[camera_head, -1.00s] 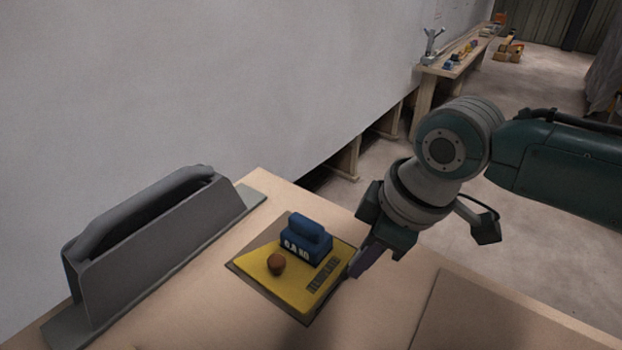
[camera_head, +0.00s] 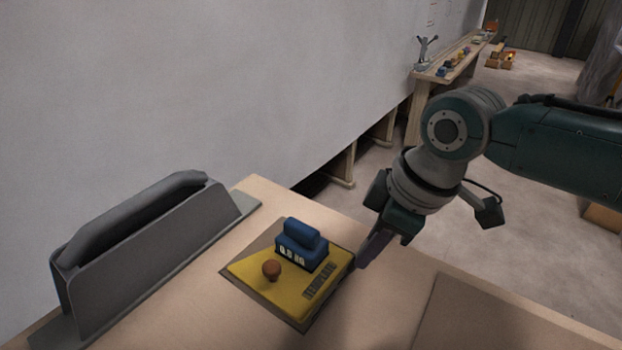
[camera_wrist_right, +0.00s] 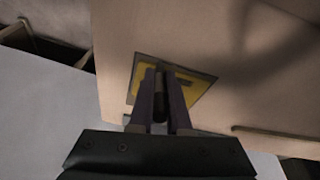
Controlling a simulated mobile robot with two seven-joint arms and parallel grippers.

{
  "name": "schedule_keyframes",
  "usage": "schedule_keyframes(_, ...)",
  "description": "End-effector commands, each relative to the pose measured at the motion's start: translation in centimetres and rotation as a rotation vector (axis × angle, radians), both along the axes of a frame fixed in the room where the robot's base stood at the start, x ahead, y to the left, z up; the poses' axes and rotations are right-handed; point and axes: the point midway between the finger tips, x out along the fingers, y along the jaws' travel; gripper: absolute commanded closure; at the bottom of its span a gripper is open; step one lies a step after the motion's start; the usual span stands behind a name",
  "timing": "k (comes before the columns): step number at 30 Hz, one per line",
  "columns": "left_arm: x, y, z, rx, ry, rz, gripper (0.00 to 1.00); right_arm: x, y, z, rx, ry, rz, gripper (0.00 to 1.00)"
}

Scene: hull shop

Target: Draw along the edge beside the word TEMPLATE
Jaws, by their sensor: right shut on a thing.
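The yellow template (camera_head: 258,282) lies flat on the table, with a darker border showing around it. The dark word TEMPLATE (camera_head: 319,281) runs beside its right-hand edge. My right gripper (camera_head: 366,258) points down just beside the template's right corner, at the far end of the lettered edge. In the right wrist view its purple fingers (camera_wrist_right: 159,105) are shut on a dark, slim tool (camera_wrist_right: 159,97), with the template (camera_wrist_right: 196,88) beyond. Whether the tool's tip touches the surface cannot be told. No drawn line is discernible. My left gripper is out of view.
A grey handled fixture (camera_head: 150,250) stands along the table's left side, beside a pale wall. A thin board (camera_head: 500,320) lies at the front right. Bare tabletop (camera_head: 390,300) lies between it and the template. A farther bench (camera_head: 435,75) holds small items.

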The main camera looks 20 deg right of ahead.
Motion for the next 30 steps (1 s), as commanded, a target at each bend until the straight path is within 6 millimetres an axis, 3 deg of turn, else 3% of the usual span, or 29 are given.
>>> schedule_keyframes(30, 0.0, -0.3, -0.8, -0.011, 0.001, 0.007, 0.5, 1.3, -1.6, 0.2, -0.001, 0.0, 0.0, 1.0)
